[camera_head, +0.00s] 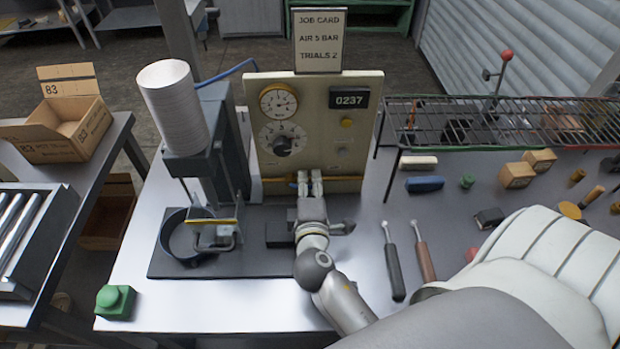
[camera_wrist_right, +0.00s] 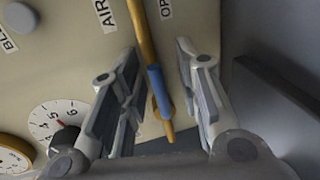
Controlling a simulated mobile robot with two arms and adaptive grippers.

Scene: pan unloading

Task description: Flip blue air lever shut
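The blue air lever (camera_wrist_right: 157,85) lies nearly in line with a yellow pipe (camera_wrist_right: 145,30) on the cream panel, beside a label reading AIR and another partly cut off starting with OP. In the head view the lever is mostly hidden by my right gripper (camera_head: 310,183), which reaches to the panel's foot. In the wrist view my right gripper (camera_wrist_right: 160,95) is open, with one finger on each side of the lever and a visible gap to both. My left gripper is not in view.
The cream panel (camera_head: 360,100) carries two gauges and a counter reading 0237. A dark press (camera_head: 225,130) with a white cylinder stands at its left. Two hand tools (camera_head: 393,260) lie right of my wrist. A wire rack (camera_head: 480,115) stands farther right.

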